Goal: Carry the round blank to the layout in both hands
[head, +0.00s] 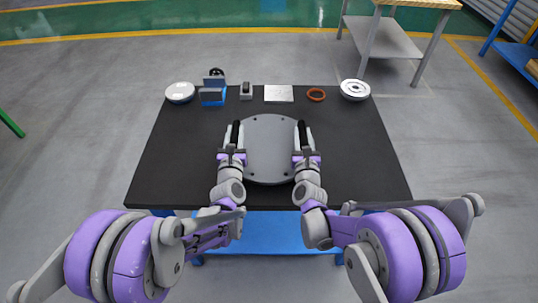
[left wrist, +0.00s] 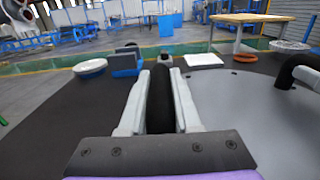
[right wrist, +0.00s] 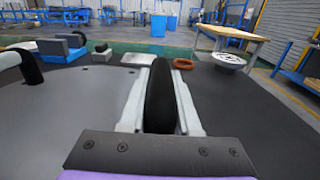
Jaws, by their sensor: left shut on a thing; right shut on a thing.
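The round blank (head: 269,150) is a flat grey disc with small holes near its edge and black handles on its left and right sides. It is over the middle of the dark table. I cannot tell whether it rests on the table or is held just above it. My left gripper (head: 233,145) is shut on the left black handle (left wrist: 160,98). My right gripper (head: 302,145) is shut on the right black handle (right wrist: 160,95). The disc also shows in the left wrist view (left wrist: 250,110) and in the right wrist view (right wrist: 75,110). No marked layout is distinguishable; the parts stand in a row behind the disc.
Along the back of the black table (head: 165,165) are a white round part (head: 180,92), a blue block (head: 212,93), a small grey part (head: 246,91), a silver plate (head: 279,93), an orange ring (head: 316,94) and a pale flanged disc (head: 355,89). Both table sides are clear.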

